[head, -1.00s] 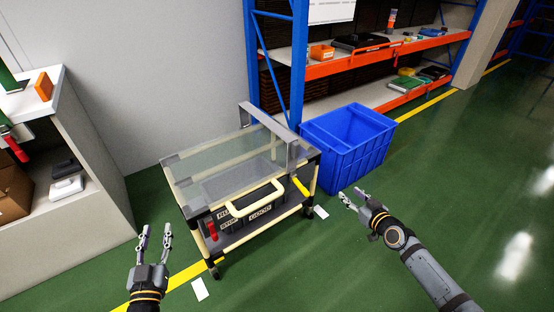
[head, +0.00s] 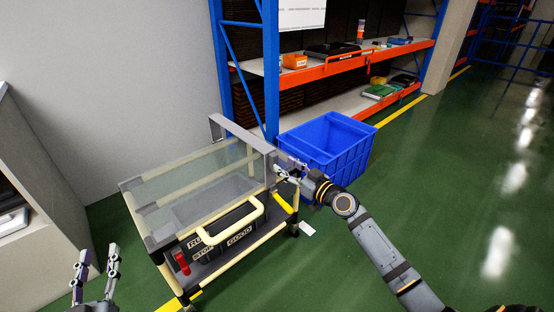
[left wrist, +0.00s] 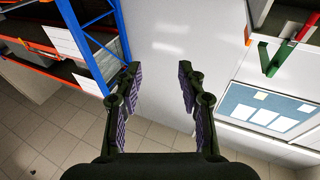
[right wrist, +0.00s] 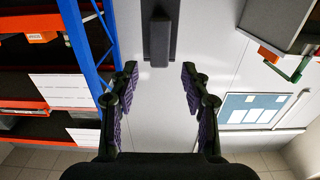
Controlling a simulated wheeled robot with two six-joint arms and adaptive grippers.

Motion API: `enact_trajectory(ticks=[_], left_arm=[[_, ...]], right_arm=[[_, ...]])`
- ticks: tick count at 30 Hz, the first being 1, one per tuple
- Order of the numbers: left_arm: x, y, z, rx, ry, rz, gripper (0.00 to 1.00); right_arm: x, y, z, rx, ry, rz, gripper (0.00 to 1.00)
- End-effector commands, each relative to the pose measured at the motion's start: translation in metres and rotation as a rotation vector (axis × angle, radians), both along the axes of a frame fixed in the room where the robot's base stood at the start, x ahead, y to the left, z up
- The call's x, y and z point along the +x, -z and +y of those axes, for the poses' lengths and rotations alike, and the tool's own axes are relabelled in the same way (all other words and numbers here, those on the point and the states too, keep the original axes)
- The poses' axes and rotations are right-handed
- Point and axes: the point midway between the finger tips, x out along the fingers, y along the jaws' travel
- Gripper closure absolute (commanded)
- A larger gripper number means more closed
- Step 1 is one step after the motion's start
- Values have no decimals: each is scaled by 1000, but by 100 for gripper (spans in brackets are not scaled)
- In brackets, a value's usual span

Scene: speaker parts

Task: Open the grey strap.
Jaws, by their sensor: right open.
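The grey strap (head: 240,132) is a flat grey band standing over the right end of a glass-topped cart (head: 135,205). Its near end bends down the cart's front right side. In the right wrist view the strap (right wrist: 160,38) shows as a dark grey upright piece ahead, centred between my fingers. My right gripper (head: 279,167) is open beside the strap's near bend; whether it touches cannot be told. My left gripper (head: 98,256) is open and empty, low at the left, apart from the cart.
A black box (head: 236,238) with lettering and a cream handle sits inside the cart. A blue crate (head: 335,150) stands close behind my right gripper. A blue and orange shelf rack (head: 300,72) is at the back. Green floor (head: 445,190) is free at the right.

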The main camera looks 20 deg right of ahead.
Motion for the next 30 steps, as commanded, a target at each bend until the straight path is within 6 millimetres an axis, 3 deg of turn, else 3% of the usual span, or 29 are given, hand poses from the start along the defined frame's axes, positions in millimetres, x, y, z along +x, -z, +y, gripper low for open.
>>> enact_trajectory(ticks=[3,7,19,27,30], left_arm=[[0,-2,0,1,0,-7,60],[-1,-13,0,1,-1,-53,60],[-1,-20,0,1,-1,-81,60],[-1,-20,0,1,-1,-81,60],[-1,-20,0,1,-1,-81,60]], right_arm=[[24,-1,8,5,2,-2,53],[40,1,14,3,3,-1,53],[47,1,17,-1,1,1,54],[47,1,17,-1,1,1,91],[47,1,17,0,1,1,100]])
